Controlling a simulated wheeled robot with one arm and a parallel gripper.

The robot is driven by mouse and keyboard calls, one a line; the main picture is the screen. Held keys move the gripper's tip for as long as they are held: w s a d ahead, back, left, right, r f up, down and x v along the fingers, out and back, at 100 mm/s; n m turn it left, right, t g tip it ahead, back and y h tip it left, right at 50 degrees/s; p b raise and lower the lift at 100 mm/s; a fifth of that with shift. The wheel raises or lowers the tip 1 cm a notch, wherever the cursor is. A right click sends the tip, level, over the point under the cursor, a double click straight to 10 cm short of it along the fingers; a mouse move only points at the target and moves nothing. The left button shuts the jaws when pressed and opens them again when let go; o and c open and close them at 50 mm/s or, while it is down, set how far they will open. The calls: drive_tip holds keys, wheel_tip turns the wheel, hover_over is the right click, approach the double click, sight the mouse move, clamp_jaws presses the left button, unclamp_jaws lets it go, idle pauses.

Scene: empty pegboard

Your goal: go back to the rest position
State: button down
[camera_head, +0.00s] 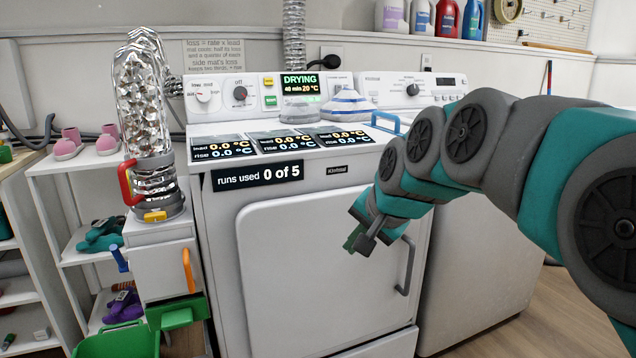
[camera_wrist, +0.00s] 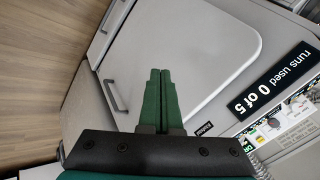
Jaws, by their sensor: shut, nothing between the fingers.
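My gripper (camera_head: 352,241) hangs in front of the white dryer (camera_head: 222,230), at the upper right of its closed door (camera_head: 303,262). It also shows in the wrist view (camera_wrist: 160,74), where its two green fingers lie side by side, shut with nothing between them. In the head view the fingers point down and left, near the grey door handle (camera_head: 405,265). I cannot tell whether they touch the dryer. My arm reaches in from the right side of the picture.
A sign on the dryer (camera_head: 257,176) reads "runs used 0 of 5". A display (camera_head: 300,84) reads "DRYING". Left stand a silver foil duct (camera_head: 143,95) with a red handle, a shelf with shoes (camera_head: 105,140) and a green bin (camera_head: 118,342). Wooden floor (camera_head: 505,335) is clear at lower right.

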drive_tip(key=s+d+f+n+g+h, duration=0.1)
drive_tip(key=s+d+f+n+g, duration=0.1)
drive_tip(key=s+f, duration=0.5)
drive_tip(key=s+d+f+n+g+h, duration=0.1)
drive_tip(key=s+f, duration=0.5)
drive_tip(key=s, duration=0.8)
drive_tip(key=s+d+f+n+g+h, duration=0.1)
drive_tip(key=s+d+f+n+g, duration=0.2)
drive_tip(key=s, duration=0.8)
wheel_tip(320, 180, down, 5)
drive_tip(key=d+g, duration=0.2)
drive_tip(key=shift+s+d+r+n, duration=0.2)
drive_tip(key=shift+d+n, duration=0.1)
drive_tip(key=shift+n, duration=0.1)
